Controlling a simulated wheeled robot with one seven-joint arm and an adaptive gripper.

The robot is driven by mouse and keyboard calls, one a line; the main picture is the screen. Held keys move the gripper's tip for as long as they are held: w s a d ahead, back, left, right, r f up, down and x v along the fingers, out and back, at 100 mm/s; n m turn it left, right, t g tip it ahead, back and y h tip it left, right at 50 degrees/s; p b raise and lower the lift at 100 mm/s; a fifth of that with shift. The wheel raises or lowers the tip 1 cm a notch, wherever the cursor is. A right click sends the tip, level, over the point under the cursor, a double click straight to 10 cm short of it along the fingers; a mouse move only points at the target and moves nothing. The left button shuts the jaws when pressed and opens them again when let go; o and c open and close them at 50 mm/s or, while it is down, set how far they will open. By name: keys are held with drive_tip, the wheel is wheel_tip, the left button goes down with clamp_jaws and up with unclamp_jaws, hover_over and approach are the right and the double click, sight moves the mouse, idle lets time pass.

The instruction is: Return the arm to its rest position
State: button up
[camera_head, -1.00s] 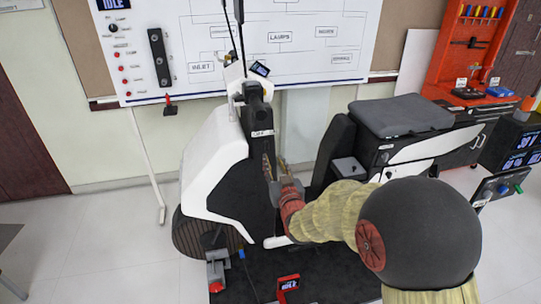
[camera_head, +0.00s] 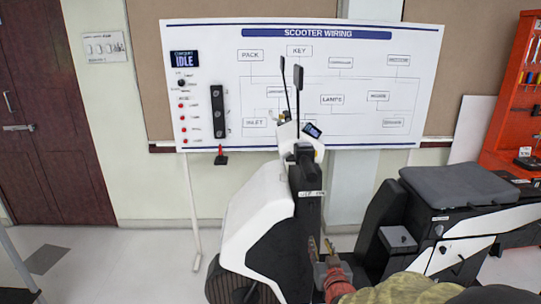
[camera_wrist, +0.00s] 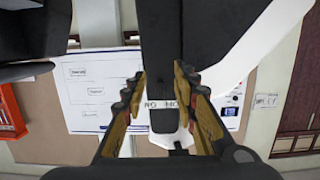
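My gripper (camera_head: 325,258) is low in the head view, beside the black front column (camera_head: 308,215) of a white and black scooter (camera_head: 262,210). My forearm (camera_head: 400,290) runs off the bottom right edge. In the wrist view my gripper (camera_wrist: 160,78) has its two fingers apart, with nothing held between them. The scooter's dark column (camera_wrist: 163,45) shows beyond the fingers, with a small white label seen upside down. The gap between fingers and column is hard to judge.
The scooter's seat (camera_head: 460,186) and a small grey box (camera_head: 398,238) stand to the right of my gripper. A wiring board (camera_head: 300,85) is on the wall behind. A red tool rack (camera_head: 515,95) stands far right. Floor at left is mostly open.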

drive_tip(key=s+f+g, duration=0.4)
drive_tip(key=f, duration=0.4)
drive_tip(key=s+g, duration=0.6)
drive_tip(key=s, duration=0.8)
drive_tip(key=s+r+g+p, duration=0.1)
drive_tip(key=s+r, duration=0.5)
drive_tip(key=s, duration=0.3)
drive_tip(key=s+r+g+p, duration=0.1)
drive_tip(key=s+r, duration=0.5)
drive_tip(key=s, duration=0.2)
wheel_tip(320, 180, up, 7)
drive_tip(key=s+t+p, duration=0.1)
drive_tip(key=s, duration=0.1)
drive_tip(key=shift+a+t, duration=0.15)
drive_tip(key=shift+t, duration=0.25)
drive_tip(key=shift+r, duration=0.1)
